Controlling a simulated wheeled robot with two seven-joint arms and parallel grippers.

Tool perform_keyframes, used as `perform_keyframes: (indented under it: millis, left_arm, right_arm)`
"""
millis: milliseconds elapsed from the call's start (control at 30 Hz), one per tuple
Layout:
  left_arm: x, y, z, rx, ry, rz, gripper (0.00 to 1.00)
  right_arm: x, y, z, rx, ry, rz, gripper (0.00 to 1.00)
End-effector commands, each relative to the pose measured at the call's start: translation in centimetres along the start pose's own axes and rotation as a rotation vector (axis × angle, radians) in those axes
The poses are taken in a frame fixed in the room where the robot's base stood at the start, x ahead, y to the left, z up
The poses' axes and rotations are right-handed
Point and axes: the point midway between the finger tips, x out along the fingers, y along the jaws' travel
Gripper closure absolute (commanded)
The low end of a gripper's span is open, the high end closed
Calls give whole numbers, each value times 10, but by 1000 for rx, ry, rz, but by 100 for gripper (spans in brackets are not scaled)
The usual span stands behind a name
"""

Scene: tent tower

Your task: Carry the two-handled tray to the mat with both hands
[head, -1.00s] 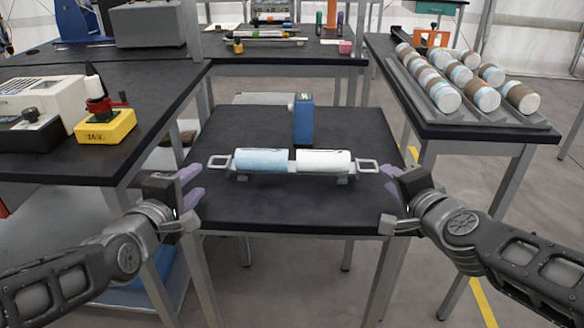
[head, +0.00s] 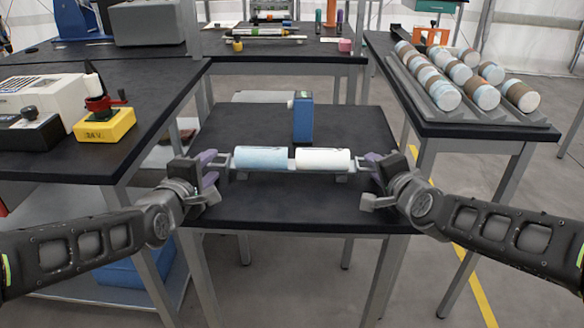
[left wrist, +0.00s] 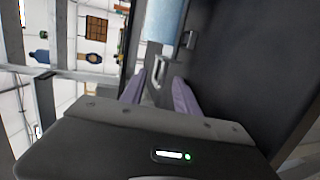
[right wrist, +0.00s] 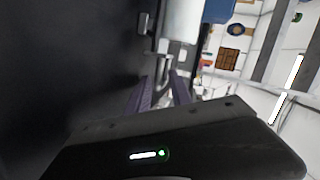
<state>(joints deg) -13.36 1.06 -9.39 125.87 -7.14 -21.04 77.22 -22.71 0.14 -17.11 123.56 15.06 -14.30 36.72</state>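The two-handled tray (head: 291,173) stands on the dark middle table. It carries a light blue cylinder (head: 260,158) and a white cylinder (head: 323,159) end to end. My left gripper (head: 214,166) is at the left handle; in the left wrist view its lilac fingers are apart, with the handle (left wrist: 157,72) just ahead between them. My right gripper (head: 377,167) is at the right handle; its fingers are also apart in the right wrist view, with the handle (right wrist: 164,66) between them. Contact with the handles cannot be told. I cannot make out a mat.
A blue upright box (head: 303,118) stands just behind the tray. The middle table's (head: 290,208) front part is clear. A rack of cylinders (head: 490,112) lies on the right table. A yellow device (head: 105,125) sits on the left table.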

Motion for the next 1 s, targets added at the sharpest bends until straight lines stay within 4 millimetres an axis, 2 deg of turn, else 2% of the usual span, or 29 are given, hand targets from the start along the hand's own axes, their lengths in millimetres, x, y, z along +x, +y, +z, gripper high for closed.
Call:
perform_keyframes:
  millis: [167,467,600,1000]
  left_arm:
    - [0,0,0,0,0,0,63]
    - [0,0,0,0,0,0,87]
    - [0,0,0,0,0,0,99]
    - [0,-3,0,-1,0,-6,100]
  right_arm:
    - [0,0,0,0,0,0,74]
    - [0,0,0,0,0,0,99]
    - [0,0,0,0,0,1,100]
    - [0,2,1,1,-2,4,100]
